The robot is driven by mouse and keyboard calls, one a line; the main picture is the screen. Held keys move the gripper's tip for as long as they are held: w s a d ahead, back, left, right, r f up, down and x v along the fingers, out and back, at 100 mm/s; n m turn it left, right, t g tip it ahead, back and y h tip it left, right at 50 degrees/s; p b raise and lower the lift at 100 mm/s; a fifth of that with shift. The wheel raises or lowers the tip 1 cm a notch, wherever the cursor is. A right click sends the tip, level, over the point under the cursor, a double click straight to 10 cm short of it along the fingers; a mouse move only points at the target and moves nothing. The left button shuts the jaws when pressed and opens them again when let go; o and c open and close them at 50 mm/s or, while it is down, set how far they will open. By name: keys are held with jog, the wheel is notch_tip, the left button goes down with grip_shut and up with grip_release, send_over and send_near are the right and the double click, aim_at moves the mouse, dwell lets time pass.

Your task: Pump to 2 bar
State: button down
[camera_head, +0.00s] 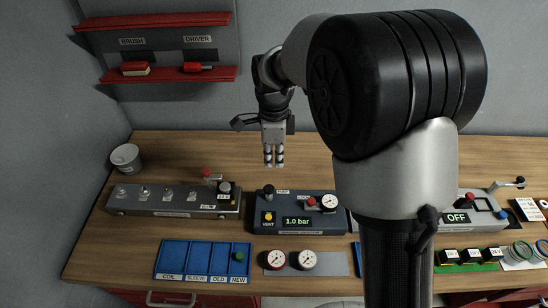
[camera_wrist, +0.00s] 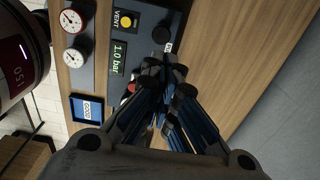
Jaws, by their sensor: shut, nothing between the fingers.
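The dark pump unit (camera_head: 312,228) sits on the wooden bench with a green display (camera_head: 297,221) reading 1.0 bar. It has a yellow VENT button (camera_head: 268,217), a black pump knob (camera_head: 269,190) at its back left, a red knob (camera_head: 311,201) and a round white gauge (camera_head: 329,202). My gripper (camera_head: 274,164) is shut and empty, pointing down above and behind the black knob, apart from it. In the wrist view my fingers (camera_wrist: 165,72) meet near the black knob (camera_wrist: 161,34); the display (camera_wrist: 118,58) also reads 1.0 bar. My arm hides the unit's right end.
Two loose gauges (camera_head: 291,261) lie in front on a grey plate. A blue compartment tray (camera_head: 203,260) is at front left, a grey valve block (camera_head: 165,203) at left, a white cup (camera_head: 126,157) behind it. An OFF unit (camera_head: 470,226) stands right. The bench behind the pump is clear.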

aim_at(269, 189)
notch_tip(269, 189, down, 10)
jog(key=shift+f+b, duration=0.15)
jog(key=shift+b, duration=0.95)
